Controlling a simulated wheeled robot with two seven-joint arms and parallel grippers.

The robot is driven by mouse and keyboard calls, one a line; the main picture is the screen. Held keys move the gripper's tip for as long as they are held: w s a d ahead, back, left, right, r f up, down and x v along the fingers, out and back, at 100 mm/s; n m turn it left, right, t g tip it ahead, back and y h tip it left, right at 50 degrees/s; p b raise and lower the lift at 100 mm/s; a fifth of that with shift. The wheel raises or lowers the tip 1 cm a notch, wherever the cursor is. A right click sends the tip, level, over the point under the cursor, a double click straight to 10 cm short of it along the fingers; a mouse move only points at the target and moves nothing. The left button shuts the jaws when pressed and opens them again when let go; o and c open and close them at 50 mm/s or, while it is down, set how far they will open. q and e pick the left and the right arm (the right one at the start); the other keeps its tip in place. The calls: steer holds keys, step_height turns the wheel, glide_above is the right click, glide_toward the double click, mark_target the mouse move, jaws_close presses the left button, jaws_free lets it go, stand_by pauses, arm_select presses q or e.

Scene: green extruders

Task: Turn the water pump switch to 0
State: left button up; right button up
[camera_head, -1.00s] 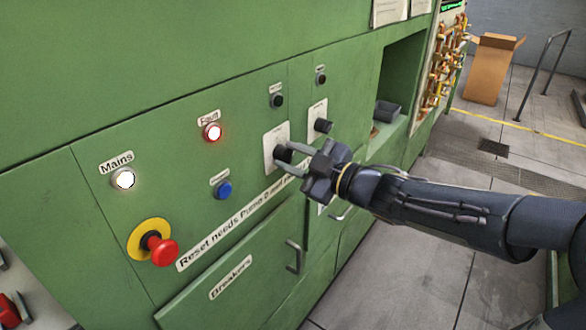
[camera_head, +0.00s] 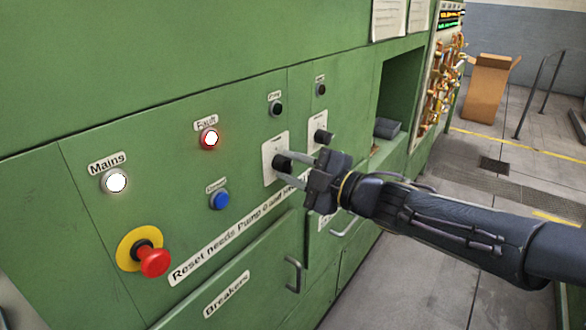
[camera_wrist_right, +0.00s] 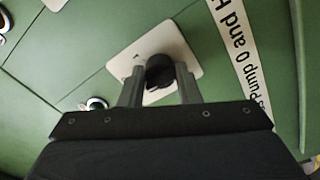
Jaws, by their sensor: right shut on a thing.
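A black rotary switch knob (camera_head: 282,163) sits on a white plate (camera_head: 270,150) on the green cabinet front. My right gripper (camera_head: 289,167) is shut on this knob, one finger on each side. The right wrist view shows the knob (camera_wrist_right: 160,68) between the two grey fingers, with its white plate (camera_wrist_right: 184,55) behind. The plate's markings are too small to read, so I cannot tell which pump it is for or the knob's setting. A second black knob (camera_head: 322,136) on its own white plate (camera_head: 317,121) is just to the right. My left gripper is out of view.
The panel also has a lit white Mains lamp (camera_head: 115,181), a lit red Fault lamp (camera_head: 209,138), a blue button (camera_head: 219,200) and a red emergency button (camera_head: 153,261). A breaker door handle (camera_head: 293,274) sticks out below. A cardboard box (camera_head: 488,88) stands far right.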

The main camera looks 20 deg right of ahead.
steer(key=shift+f, duration=0.1)
steer(key=o, duration=1)
steer(key=shift+c, duration=0.2)
steer(key=shift+s, duration=0.1)
steer(key=v, duration=0.7)
steer(key=shift+s+d, duration=0.25)
steer(key=shift+s, duration=0.05)
